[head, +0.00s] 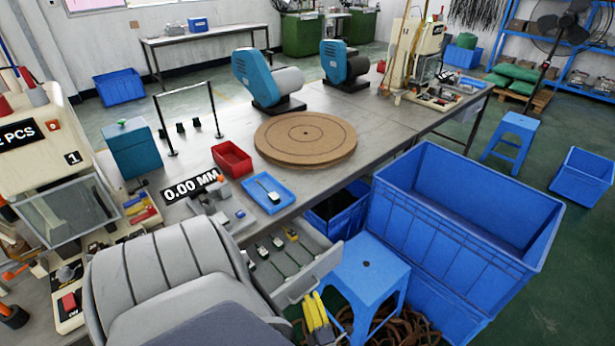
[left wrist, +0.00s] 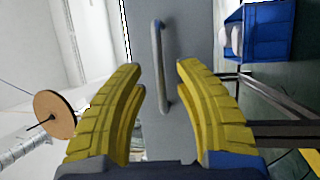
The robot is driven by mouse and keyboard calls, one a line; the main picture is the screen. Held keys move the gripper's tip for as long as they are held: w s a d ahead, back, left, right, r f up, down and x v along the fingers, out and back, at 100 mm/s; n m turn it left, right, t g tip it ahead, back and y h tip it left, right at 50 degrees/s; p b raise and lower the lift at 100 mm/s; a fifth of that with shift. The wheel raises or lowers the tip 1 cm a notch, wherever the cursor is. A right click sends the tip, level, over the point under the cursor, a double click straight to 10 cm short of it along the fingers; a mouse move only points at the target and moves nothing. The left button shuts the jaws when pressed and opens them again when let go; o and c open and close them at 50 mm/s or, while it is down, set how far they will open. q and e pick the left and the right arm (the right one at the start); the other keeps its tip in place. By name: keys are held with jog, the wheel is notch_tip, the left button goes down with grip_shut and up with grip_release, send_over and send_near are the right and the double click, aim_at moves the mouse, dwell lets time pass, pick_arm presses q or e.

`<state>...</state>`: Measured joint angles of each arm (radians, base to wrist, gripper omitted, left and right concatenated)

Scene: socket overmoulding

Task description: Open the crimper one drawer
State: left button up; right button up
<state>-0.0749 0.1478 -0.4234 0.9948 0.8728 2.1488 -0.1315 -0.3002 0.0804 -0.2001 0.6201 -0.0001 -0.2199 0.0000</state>
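Crimper one (head: 40,150), a cream machine marked 1, stands at the left of the head view. A grey drawer (head: 322,268) stands pulled out below the table edge, with several small connector pieces lying in it. My left gripper (head: 318,300) has yellow fingers and is close to the drawer's front. In the left wrist view, its fingers (left wrist: 160,72) are spread apart, and the grey bar handle (left wrist: 159,50) lies between their tips in the picture. I cannot tell whether they touch it. My right gripper is not in view.
A blue stool (head: 367,265) and a large blue crate (head: 460,215) stand close right of the drawer. On the table (head: 375,125) are a red bin (head: 232,160), a blue tray (head: 268,192) and a round brown turntable (head: 305,138).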

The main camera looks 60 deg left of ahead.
pick_arm(q)
jog(key=shift+x, duration=1.6)
jog(key=shift+o, duration=0.2)
grip_shut()
